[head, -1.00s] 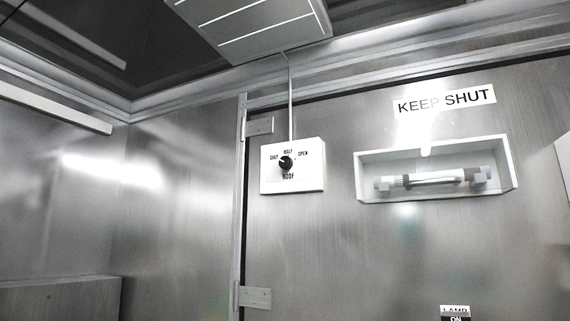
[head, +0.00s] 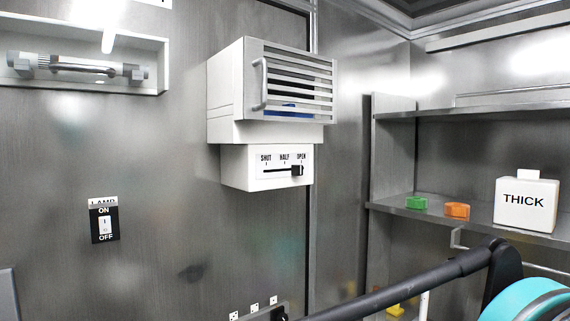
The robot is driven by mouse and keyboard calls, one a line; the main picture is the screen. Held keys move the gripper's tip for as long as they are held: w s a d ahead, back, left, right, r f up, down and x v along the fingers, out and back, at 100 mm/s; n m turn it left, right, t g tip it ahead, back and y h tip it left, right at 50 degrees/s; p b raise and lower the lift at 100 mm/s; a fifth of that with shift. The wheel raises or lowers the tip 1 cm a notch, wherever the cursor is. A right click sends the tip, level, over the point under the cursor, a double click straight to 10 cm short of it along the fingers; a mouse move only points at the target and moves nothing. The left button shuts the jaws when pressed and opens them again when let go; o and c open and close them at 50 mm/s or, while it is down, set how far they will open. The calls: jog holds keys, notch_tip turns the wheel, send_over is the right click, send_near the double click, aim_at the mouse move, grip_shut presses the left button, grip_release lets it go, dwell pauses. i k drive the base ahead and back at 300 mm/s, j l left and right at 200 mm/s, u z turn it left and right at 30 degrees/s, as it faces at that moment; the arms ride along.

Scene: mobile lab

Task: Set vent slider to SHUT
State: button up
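The vent slider is a black knob (head: 297,170) in a slot on a white control box (head: 240,166) on the metal wall. Its labels read SHUT, HALF and OPEN from left to right. The knob stands at the right end, under OPEN. A white louvred vent (head: 226,85) with a bar handle is mounted directly above the box. Something blue shows behind its slats. My gripper is not in view; only part of my arm shows at the lower right.
A lamp switch (head: 104,222) is on the wall at left. Shelves (head: 476,224) at right bear a green block (head: 416,203), an orange block (head: 457,210) and a white THICK container (head: 525,205). The wall before the slider looks clear.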

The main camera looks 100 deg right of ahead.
aim_at(297, 170)
jog(key=z, duration=3.25)
